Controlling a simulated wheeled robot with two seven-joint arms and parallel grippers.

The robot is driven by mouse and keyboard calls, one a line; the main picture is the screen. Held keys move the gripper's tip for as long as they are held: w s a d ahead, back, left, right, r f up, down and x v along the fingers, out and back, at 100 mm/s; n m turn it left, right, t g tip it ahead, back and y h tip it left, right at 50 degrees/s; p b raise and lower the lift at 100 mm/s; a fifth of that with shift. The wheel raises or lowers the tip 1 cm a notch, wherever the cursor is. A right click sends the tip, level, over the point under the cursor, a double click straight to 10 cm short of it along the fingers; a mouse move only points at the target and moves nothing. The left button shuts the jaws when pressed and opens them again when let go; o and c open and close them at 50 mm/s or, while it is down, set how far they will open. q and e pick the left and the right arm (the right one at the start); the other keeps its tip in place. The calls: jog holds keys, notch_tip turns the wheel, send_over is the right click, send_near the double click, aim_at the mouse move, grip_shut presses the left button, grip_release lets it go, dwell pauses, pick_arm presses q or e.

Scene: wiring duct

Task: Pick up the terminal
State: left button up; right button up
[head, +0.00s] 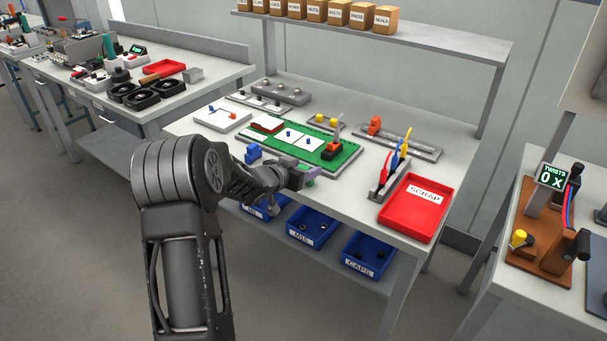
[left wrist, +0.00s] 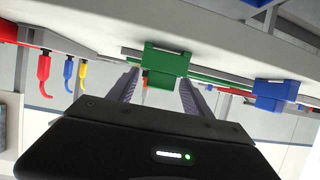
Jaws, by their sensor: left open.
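A green block (left wrist: 165,66), which looks like a terminal, shows in the left wrist view by the table edge, in line with the gap between my fingers. A blue block (left wrist: 275,95) of similar form is to its right. The blue block also shows in the head view (head: 253,152), at the table's front edge, left of my gripper. My left gripper (head: 304,177) is open over the front edge of the table; its fingers (left wrist: 161,88) point at the green block. I cannot tell whether they touch it. My right gripper is not in view.
A green board (head: 347,155) lies behind my gripper. A red SCRAP tray (head: 415,218) and a stand of coloured tools (head: 388,178) are to the right. Blue bins (head: 311,227) stand on the shelf below. A rail with an orange block (head: 374,125) lies farther back.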

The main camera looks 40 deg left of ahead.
aim_at(305, 167)
pick_arm(q)
jog(key=shift+x, duration=1.5)
jog(key=shift+r, duration=0.1)
grip_shut()
